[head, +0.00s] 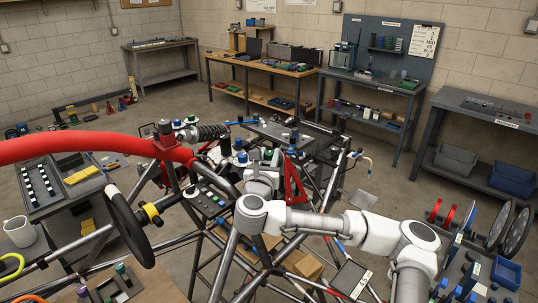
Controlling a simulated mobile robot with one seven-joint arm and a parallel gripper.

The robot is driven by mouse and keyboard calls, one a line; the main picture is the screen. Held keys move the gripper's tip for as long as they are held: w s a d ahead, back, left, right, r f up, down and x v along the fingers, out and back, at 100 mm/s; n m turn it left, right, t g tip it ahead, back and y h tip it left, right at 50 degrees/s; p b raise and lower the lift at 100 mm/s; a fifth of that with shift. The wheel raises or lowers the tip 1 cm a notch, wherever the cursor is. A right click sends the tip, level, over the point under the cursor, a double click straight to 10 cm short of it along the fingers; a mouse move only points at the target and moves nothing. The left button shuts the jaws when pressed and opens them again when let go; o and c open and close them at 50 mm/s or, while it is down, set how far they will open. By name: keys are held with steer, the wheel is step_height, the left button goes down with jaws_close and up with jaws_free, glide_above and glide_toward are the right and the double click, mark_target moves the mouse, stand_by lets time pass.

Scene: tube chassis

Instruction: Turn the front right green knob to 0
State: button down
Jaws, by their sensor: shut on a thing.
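My gripper (270,157) is beyond my white wrist, over the middle of the tube chassis (333,222). It is small and partly covered by the wrist. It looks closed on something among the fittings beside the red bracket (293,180). The thing between its fingers is hidden. I cannot make out the front right green knob, its marks or its setting.
A black coil damper (208,133) and thick red tube (90,147) lie farther left. A black steering wheel (129,226) is front left. Workbenches (258,67) line the back.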

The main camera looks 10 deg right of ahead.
steer(key=shift+r, duration=0.1)
steer(key=c, duration=0.6)
jaws_free()
steer(key=shift+f+y, duration=0.2)
steer(key=shift+y, duration=0.1)
steer(key=shift+n+y, duration=0.3)
steer(key=shift+n, duration=0.1)
